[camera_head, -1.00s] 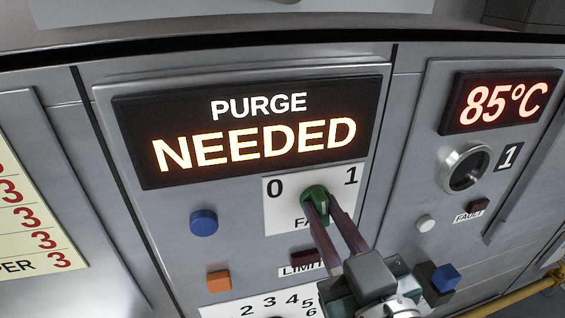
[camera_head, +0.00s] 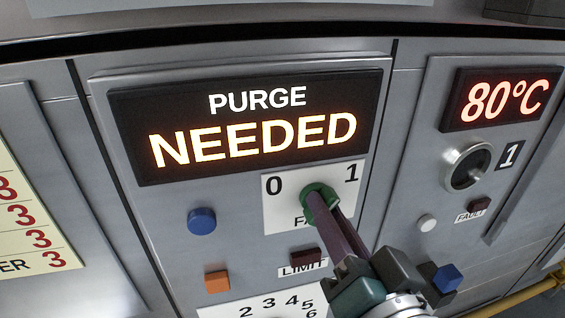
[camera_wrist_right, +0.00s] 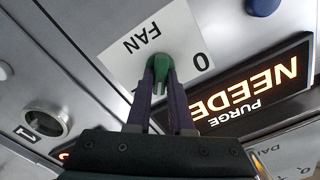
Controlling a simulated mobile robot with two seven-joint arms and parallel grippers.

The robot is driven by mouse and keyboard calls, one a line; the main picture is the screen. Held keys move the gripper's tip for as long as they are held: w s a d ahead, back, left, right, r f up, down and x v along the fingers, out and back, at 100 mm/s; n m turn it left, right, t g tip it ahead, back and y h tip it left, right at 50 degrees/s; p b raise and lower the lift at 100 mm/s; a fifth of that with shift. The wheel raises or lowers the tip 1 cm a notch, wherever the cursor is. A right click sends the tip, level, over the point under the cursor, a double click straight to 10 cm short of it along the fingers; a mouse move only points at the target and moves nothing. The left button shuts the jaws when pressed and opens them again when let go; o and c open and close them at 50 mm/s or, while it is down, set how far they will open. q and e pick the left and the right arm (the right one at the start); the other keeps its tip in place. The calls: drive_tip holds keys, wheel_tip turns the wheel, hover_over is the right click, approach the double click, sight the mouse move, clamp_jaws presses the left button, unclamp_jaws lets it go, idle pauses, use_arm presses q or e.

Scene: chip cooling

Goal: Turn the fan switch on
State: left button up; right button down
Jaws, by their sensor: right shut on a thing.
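The fan switch is a green rotary knob (camera_head: 314,196) on a white plate (camera_head: 279,216) marked 0 at upper left and 1 at upper right. My right gripper (camera_head: 326,209) reaches up to it from the lower right, its purple fingers closed on the knob and partly covering it and the FAN label. I cannot tell exactly which mark the knob points to. My left gripper is not in view.
A display (camera_head: 250,128) above reads PURGE NEEDED. A temperature display (camera_head: 503,99) at right reads 80°C. A blue button (camera_head: 201,221), an orange button (camera_head: 217,281) and a dark LIMIT lamp (camera_head: 306,256) are nearby. A round metal dial (camera_head: 466,166) is at right.

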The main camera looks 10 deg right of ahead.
drive_tip(key=shift+m, duration=0.4)
drive_tip(key=c, duration=0.8)
unclamp_jaws()
drive_tip(key=s+b, duration=0.2)
drive_tip(key=s, duration=0.8)
drive_tip(key=shift+d+b, duration=0.2)
drive_tip(key=shift+b, duration=0.2)
